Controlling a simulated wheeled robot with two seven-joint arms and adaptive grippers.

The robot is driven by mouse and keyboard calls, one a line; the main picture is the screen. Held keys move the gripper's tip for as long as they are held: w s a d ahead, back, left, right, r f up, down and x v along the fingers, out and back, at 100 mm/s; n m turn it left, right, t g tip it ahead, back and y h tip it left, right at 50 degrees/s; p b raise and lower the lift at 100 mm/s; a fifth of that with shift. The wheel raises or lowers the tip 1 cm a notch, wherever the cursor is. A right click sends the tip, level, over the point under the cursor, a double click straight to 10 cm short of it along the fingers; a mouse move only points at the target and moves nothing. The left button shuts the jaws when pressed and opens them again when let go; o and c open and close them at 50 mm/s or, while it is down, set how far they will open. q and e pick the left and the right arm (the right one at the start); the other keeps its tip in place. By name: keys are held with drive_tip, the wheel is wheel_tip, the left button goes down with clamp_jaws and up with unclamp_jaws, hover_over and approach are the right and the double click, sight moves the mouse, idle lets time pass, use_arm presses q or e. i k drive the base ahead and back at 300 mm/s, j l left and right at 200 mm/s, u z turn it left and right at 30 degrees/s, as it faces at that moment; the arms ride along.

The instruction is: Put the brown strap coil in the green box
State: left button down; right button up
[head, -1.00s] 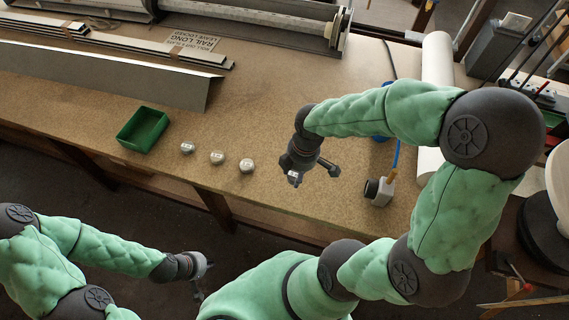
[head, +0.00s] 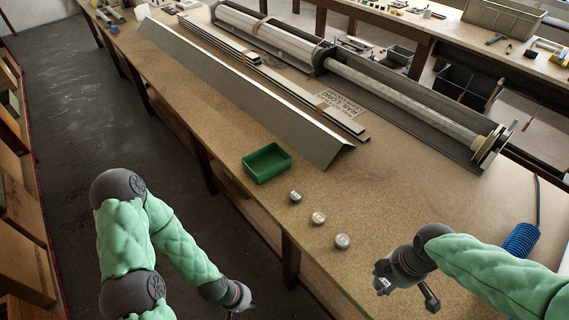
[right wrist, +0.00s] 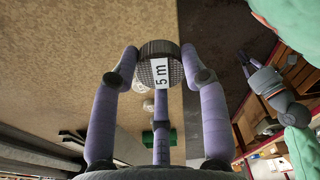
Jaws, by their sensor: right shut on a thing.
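The brown strap coil (right wrist: 157,52) looks like a dark grey-brown ribbed round roll with a white "5 m" label. My right gripper (right wrist: 160,78) is shut on it, with fingers around it. In the head view my right gripper (head: 402,290) is above the table's near edge at the lower right, and the coil's label shows small there. The open-topped green box (head: 266,163) stands empty on the table, left of and beyond my right gripper. My left gripper (head: 240,302) is low at the bottom, off the table; its fingers are too unclear to judge.
Three small silvery round pieces (head: 318,218) stand in a row between the green box and my right gripper. A long metal profile (head: 250,95) lies behind the box. A blue coiled hose (head: 522,240) is at the right.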

sight(267, 166)
drive_tip(key=i+j+u, duration=0.5)
drive_tip(key=i, duration=0.3)
drive_tip(key=i+j+u, duration=0.2)
drive_tip(key=i, duration=0.2)
drive_tip(key=l, duration=0.1)
